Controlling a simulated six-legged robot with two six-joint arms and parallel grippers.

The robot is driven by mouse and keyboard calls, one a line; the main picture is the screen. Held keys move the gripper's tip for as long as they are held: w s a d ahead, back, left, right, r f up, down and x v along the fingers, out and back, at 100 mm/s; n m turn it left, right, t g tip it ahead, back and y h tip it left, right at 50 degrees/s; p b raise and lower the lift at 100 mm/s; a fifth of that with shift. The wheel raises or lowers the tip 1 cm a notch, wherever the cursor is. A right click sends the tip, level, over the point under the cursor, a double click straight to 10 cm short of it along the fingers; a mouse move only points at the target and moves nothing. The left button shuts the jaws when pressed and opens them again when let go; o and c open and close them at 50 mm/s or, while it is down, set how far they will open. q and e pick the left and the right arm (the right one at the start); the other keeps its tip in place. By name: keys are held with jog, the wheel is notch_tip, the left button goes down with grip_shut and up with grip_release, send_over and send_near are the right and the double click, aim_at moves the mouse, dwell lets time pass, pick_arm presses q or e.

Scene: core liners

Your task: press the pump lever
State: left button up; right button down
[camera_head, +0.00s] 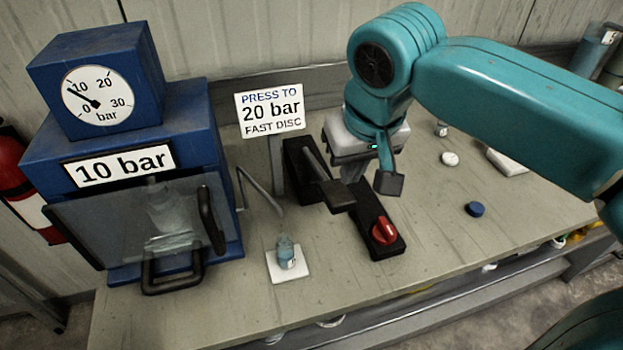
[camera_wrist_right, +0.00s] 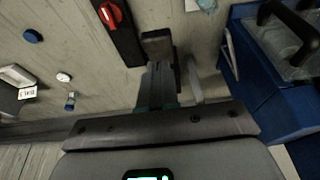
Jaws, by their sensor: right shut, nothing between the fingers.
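The pump lever (camera_head: 337,196) is a dark arm with a black end pad. It slopes out from a black pump body (camera_head: 299,172) on the bench. My right gripper (camera_head: 353,174) points down just behind and to the right of the lever's pad, its fingers shut and empty. In the wrist view the fingers (camera_wrist_right: 158,80) run up to the dark pad (camera_wrist_right: 157,47); I cannot tell whether they touch it. The gauge (camera_head: 97,95) points near 10, and the display (camera_head: 119,165) reads 10 bar. My left gripper is not in view.
A red knob (camera_head: 384,231) sits on a black base right of the lever. A small bottle (camera_head: 286,252) stands on a white pad in front. A sign (camera_head: 270,110) reads "press to 20 bar". A blue cap (camera_head: 474,209) lies on the open bench at right.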

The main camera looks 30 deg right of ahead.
notch_tip(320, 180, up, 7)
jog(key=g+p, duration=0.1)
send_over(337, 191)
jog(key=s, duration=0.2)
jog(key=shift+w+a+f, duration=0.2)
jog(key=b+x, duration=0.1)
jog(key=x, duration=0.3)
jog(key=s+b+x, duration=0.1)
jog(key=x, duration=0.3)
jog(key=b+x, duration=0.1)
jog(key=x, duration=0.3)
jog(key=shift+s+a+f, duration=0.25)
jog(key=shift+f, duration=0.35)
jog(key=shift+s+a+f, duration=0.1)
jog(key=shift+f, duration=0.35)
